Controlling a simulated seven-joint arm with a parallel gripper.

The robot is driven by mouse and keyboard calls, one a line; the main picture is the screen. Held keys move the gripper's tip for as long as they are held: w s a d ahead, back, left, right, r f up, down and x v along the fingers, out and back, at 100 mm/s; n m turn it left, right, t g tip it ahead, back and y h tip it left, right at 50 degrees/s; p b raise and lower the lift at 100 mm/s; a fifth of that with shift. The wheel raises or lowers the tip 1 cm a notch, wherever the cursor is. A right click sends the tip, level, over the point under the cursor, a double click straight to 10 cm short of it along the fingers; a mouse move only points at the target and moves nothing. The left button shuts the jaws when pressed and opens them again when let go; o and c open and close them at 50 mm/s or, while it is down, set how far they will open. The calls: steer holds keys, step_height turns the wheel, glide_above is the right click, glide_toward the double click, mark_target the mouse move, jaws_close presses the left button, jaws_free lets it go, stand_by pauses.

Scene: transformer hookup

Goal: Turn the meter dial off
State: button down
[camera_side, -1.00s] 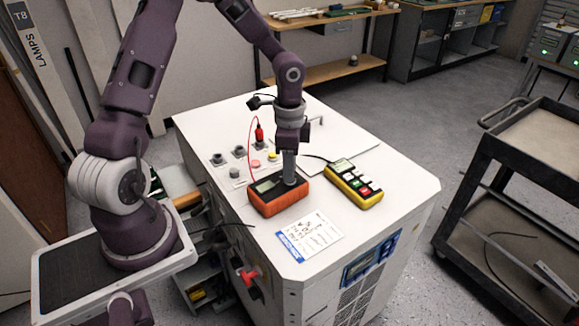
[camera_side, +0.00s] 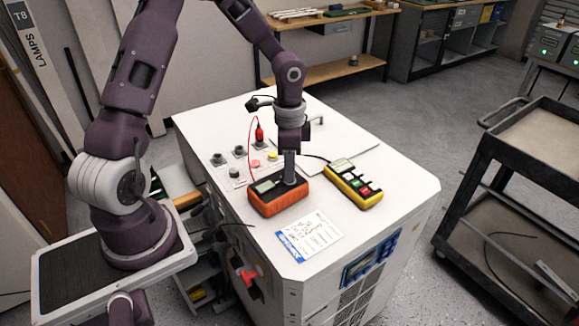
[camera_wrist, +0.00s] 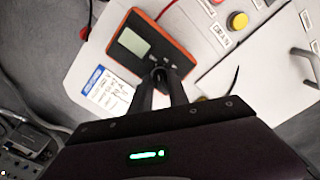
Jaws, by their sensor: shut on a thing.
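The orange meter (camera_side: 279,202) with a dark face lies on the white cabinet top. Its grey display shows in the wrist view (camera_wrist: 131,41). My gripper (camera_side: 289,181) points straight down onto the meter's face. In the wrist view my gripper's fingers (camera_wrist: 160,82) are closed around the dark round dial (camera_wrist: 159,73) below the display. The fingers hide much of the dial, and I cannot read its pointer position.
A yellow device (camera_side: 354,184) with coloured buttons lies to the right of the meter. A red probe (camera_side: 259,134) with a red lead stands behind it, near several terminals and a yellow button (camera_side: 273,156). A paper label (camera_side: 309,236) lies in front.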

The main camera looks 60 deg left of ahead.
stand_by(0.8)
steer(key=c, duration=1.3)
jaws_free()
steer(key=shift+o, duration=0.2)
step_height(320, 180, up, 7)
steer(key=shift+r, duration=0.1)
steer(key=s+d+r+n+t, duration=0.2)
steer(key=s+d+r, duration=0.3)
steer(key=s, duration=0.5)
steer(key=s+d+r+n+t, duration=0.3)
steer(key=s+d+r+n, duration=0.1)
steer(key=s+r, duration=0.5)
steer(key=shift+s+d+n+t, duration=0.3)
steer(key=shift+s+d+n, duration=0.1)
steer(key=shift+d, duration=0.05)
